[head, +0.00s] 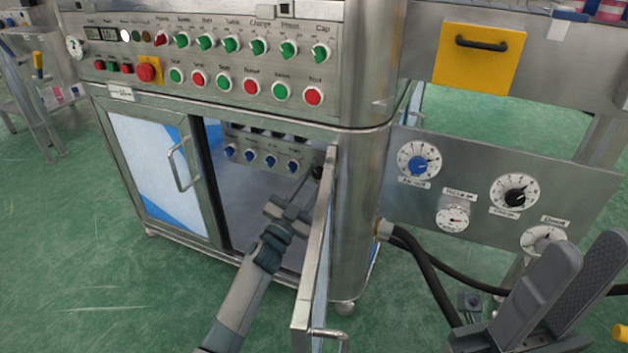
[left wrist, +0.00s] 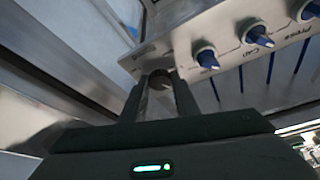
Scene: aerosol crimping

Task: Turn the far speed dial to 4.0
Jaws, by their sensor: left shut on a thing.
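A row of blue pointer knobs (head: 270,160) sits on a metal panel inside the open cabinet. My left gripper (head: 315,176) reaches into the cabinet at the right end of this row, partly hidden by the open door's edge. In the left wrist view its fingers (left wrist: 160,82) are shut on a dark round knob (left wrist: 160,80) at the panel's end. Blue knobs (left wrist: 257,36) stand free beside it. The held knob's scale and reading are hidden. I cannot tell from the labels which knob is the far speed dial. My right gripper (head: 588,250) is open and empty at the lower right.
The open cabinet door (head: 315,260) stands close to the right of my left arm. A side plate carries several white dials, one with a blue knob (head: 417,166) and one with a black knob (head: 515,197). Black hoses (head: 425,270) run below it. Switches and buttons (head: 230,45) fill the upper console.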

